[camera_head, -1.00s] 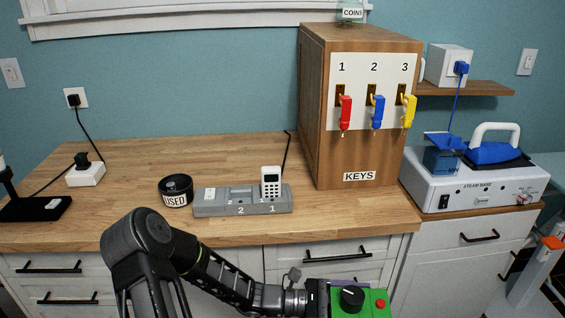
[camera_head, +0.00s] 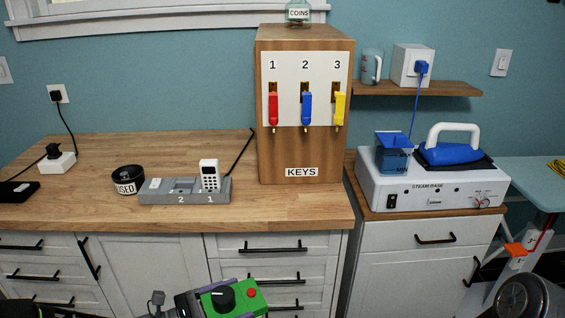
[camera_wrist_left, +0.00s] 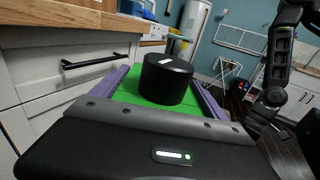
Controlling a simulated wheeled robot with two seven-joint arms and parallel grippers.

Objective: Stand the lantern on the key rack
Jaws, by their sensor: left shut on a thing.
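The key rack (camera_head: 305,150) is a wooden cabinet at the back of the counter, with a white panel and a KEYS label. Red (camera_head: 273,108), blue (camera_head: 307,107) and yellow (camera_head: 340,107) key tags hang under 1, 2 and 3. My left gripper (camera_head: 226,298) is low in front of the drawers, shut on a green box (camera_head: 240,303) with a black knob and a red button. In the left wrist view the green box (camera_wrist_left: 125,120) lies between the purple fingers. I cannot make out anything else as a lantern.
A COINS jar (camera_head: 298,12) stands on the rack's top. A grey dock (camera_head: 160,192) with a white handset (camera_head: 209,174) and a USED tin (camera_head: 128,180) stand left of the rack. A steam base (camera_head: 430,190) with a blue iron (camera_head: 455,153) is at right. The counter front is clear.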

